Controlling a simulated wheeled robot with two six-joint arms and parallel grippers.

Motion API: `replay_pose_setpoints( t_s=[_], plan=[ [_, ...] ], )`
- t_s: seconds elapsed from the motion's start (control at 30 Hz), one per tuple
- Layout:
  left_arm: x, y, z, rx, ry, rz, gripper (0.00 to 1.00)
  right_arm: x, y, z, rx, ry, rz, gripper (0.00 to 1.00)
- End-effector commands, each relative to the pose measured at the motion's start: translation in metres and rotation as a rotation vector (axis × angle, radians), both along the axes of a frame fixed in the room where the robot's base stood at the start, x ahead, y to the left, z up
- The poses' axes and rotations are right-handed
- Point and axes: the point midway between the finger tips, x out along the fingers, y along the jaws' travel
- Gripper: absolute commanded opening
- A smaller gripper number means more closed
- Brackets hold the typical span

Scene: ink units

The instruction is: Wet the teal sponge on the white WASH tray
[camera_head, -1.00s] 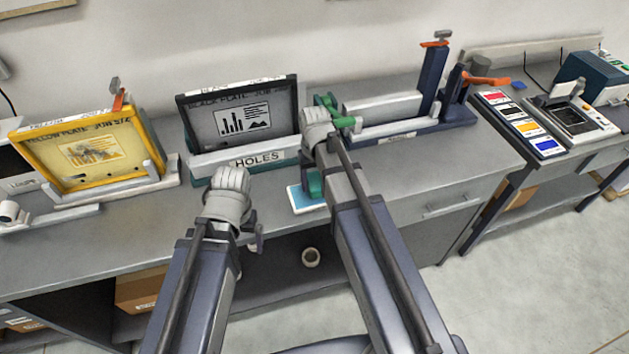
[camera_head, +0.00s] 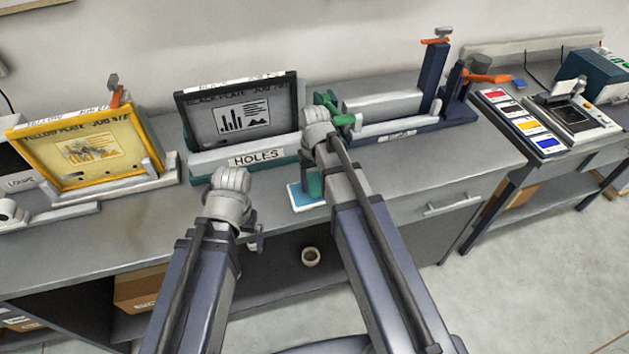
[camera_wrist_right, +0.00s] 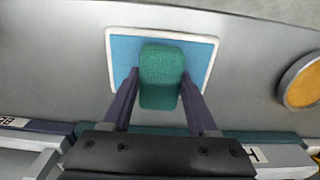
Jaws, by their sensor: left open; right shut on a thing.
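The teal sponge (camera_wrist_right: 160,72) is between the fingers of my right gripper (camera_wrist_right: 158,88), which is shut on it. In the right wrist view the sponge is over the white-rimmed tray with a blue inside (camera_wrist_right: 122,50); I cannot tell whether it touches. In the head view the sponge (camera_head: 314,184) shows beside my right arm, at the tray's (camera_head: 297,198) right side. My left gripper (camera_head: 256,240) is open and empty near the bench's front edge, left of the tray.
A black plate frame (camera_head: 240,112) stands in a holder marked HOLES (camera_head: 257,157) behind the tray. A yellow plate frame (camera_head: 85,152) stands at the left. A blue and grey device (camera_head: 385,105) is at the right. The bench top right of my right arm is clear.

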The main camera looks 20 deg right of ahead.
Motion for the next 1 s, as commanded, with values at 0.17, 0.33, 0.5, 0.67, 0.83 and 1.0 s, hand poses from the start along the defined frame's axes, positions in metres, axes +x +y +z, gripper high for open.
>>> replay_pose_setpoints(
  t_s=[0.17, 0.33, 0.5, 0.67, 0.83, 1.0],
  plan=[
    [0.0001, 0.0000, -0.0027, 0.000, 0.000, 0.000, 1.00, 0.0000, 0.0000, -0.0027, 0.000, 0.000, 0.000, 0.15],
    [0.0000, 0.0000, -0.0046, 0.000, 0.000, 0.000, 1.00, -0.0001, 0.0000, -0.0047, 0.000, 0.000, 0.000, 0.15],
    [0.0000, 0.0000, -0.0066, 0.000, 0.000, 0.000, 1.00, -0.0001, 0.0000, -0.0066, 0.000, 0.000, 0.000, 0.15],
    [0.0000, 0.0000, -0.0085, 0.000, 0.000, 0.000, 1.00, 0.0000, 0.0000, -0.0084, 0.000, 0.000, 0.000, 0.15],
    [0.0000, 0.0000, -0.0089, 0.000, 0.000, 0.000, 1.00, 0.0000, 0.0000, -0.0088, 0.000, 0.000, 0.000, 0.15],
    [0.0000, 0.0000, -0.0089, 0.000, 0.000, 0.000, 1.00, 0.0000, 0.0000, -0.0089, 0.000, 0.000, 0.000, 0.15]
  ],
)
